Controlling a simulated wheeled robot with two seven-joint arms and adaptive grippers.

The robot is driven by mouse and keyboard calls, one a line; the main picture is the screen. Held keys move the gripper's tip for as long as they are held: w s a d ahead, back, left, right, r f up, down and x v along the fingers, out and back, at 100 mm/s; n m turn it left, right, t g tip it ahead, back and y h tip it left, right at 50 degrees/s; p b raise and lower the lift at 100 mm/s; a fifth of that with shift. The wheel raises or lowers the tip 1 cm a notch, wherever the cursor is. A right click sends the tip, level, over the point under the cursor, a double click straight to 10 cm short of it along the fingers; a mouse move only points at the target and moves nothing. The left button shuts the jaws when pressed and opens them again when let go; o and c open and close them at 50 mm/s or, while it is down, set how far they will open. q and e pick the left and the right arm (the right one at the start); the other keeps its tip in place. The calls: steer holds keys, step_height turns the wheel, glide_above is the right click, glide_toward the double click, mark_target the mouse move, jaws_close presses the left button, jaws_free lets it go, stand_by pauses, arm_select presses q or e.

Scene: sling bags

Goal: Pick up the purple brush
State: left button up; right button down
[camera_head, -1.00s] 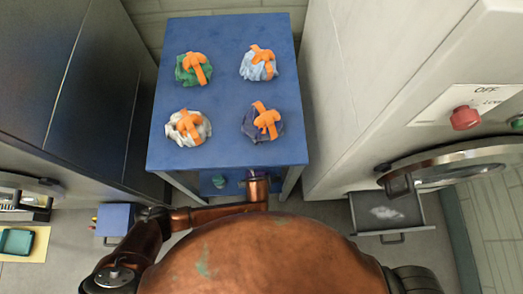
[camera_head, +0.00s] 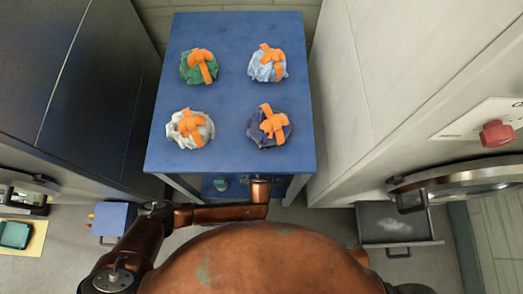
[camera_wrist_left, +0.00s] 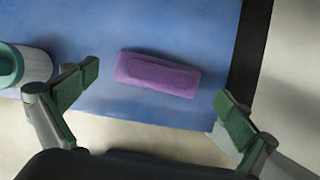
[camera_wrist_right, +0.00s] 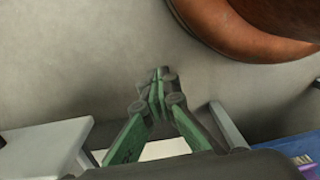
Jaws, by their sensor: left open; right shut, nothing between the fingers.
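The purple brush (camera_wrist_left: 158,74), a rounded oblong block, lies on a blue surface in the left wrist view. My left gripper (camera_wrist_left: 156,92) is open and empty, with one finger to each side of the brush and apart from it. In the head view my left arm reaches under the blue table's front edge, and its fingers and the brush are hidden there. My right gripper (camera_wrist_right: 158,90) is shut and empty over grey floor in the right wrist view.
A white and green cylinder (camera_wrist_left: 8,66) stands close by my left gripper's left finger. The blue table (camera_head: 230,95) above bears several bundles with orange straps. Tall cabinets flank it. An open drawer (camera_head: 395,224) juts out at right; a blue box (camera_head: 113,217) is at left.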

arm_select(q)
steer(key=b+x, duration=0.1)
steer(key=x, duration=0.2)
steer(key=shift+b, duration=0.4)
arm_select(e)
step_height(320, 180, up, 7)
steer(key=shift+w+a+r, duration=0.15)
steer(key=shift+w+a, duration=0.1)
steer(key=shift+a, duration=0.2)
arm_select(q)
steer(key=shift+a, duration=0.1)
steer(key=c, duration=1.1)
